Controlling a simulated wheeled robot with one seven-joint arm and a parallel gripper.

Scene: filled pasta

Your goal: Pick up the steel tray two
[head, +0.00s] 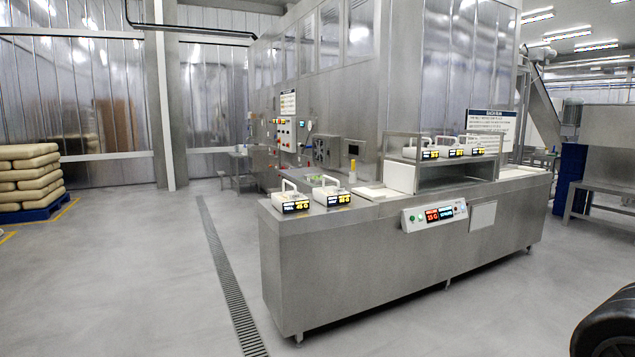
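Two small pale boxes with raised handles and dark lit displays, a left one (291,199) and a right one (331,193), stand on the left end of the steel counter (355,253). Several similar units, one of them here (430,149), sit on the raised shelf (418,159) at the right. Flat pale trays or boards (369,193) lie on the counter between them. I cannot tell which thing is steel tray two; the labels are too small to read surely.
A floor drain (226,275) runs left of the counter. Open grey floor lies in front and left. Stacked sacks (30,172) rest on a blue pallet (38,210) at far left. A steel table (600,190) stands at right. A control panel (434,216) is on the counter's front.

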